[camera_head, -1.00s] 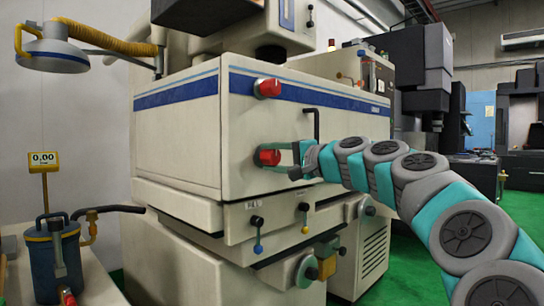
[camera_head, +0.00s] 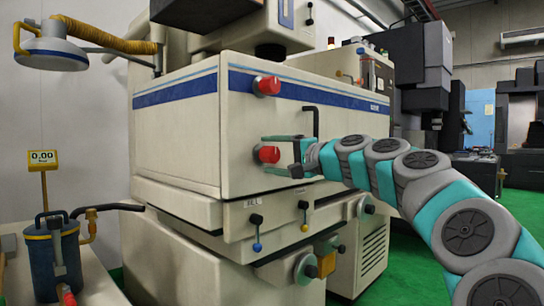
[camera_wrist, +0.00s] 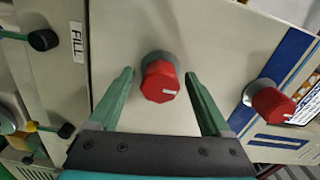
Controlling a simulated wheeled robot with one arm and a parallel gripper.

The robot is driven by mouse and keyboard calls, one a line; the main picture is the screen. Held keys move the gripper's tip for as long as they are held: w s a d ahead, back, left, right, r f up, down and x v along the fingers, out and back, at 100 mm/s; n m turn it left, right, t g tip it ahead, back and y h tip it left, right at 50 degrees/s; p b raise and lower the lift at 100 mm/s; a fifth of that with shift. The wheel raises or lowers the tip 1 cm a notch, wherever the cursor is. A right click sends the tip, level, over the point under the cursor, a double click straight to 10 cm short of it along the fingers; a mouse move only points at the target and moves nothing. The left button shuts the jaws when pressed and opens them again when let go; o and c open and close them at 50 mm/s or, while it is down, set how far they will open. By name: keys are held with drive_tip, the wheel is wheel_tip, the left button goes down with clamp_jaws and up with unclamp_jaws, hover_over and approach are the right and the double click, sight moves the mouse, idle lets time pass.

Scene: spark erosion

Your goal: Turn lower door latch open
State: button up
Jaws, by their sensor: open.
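The lower door latch is a red knob (camera_head: 267,154) on a grey collar, on the beige front panel of the machine. It also shows in the wrist view (camera_wrist: 160,82), with a short white mark on its face that lies nearly level in that picture. My gripper (camera_wrist: 158,73) is open, its two green fingers on either side of the knob with a gap to each. In the head view the fingers lie above and below the knob. A second red knob, the upper one (camera_head: 267,86), sits higher on the same panel; it shows in the wrist view (camera_wrist: 270,103).
A black handle (camera_head: 313,122) stands out from the panel just right of the lower knob, close to my gripper. Small levers (camera_head: 256,235) and a handwheel (camera_head: 306,268) are below. A blue canister (camera_head: 55,255) stands on a bench at the left.

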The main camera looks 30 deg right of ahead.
drive_tip(key=b+v, duration=0.1)
drive_tip(key=v, duration=0.6)
drive_tip(key=shift+s, duration=0.25)
drive_tip(key=s+a+f+n+g+y, duration=0.1)
drive_tip(key=a+f+n+g, duration=0.2)
drive_tip(key=a+f, duration=0.4)
drive_tip(key=a+f+n+g+y, duration=0.1)
drive_tip(key=a+f+n+g, duration=0.15)
drive_tip(key=a+f, duration=0.45)
drive_tip(key=s+a+f+n+g+h, duration=0.25)
drive_tip(key=s+a+f+g, duration=0.35)
drive_tip(key=a+f, duration=0.5)
drive_tip(key=s+f+n+g+h, duration=0.2)
drive_tip(key=s+f+n+g, duration=0.1)
drive_tip(key=s+f, duration=0.95)
drive_tip(key=s+d+f+n+g+h, duration=0.1)
drive_tip(key=s+d+f+g+h, duration=0.2)
drive_tip(key=s+f, duration=0.8)
drive_tip(key=s+d+g, duration=0.1)
drive_tip(key=s+d, duration=0.1)
drive_tip(key=s, duration=0.1)
drive_tip(key=shift+s+h, duration=0.25)
drive_tip(key=shift+h, duration=0.1)
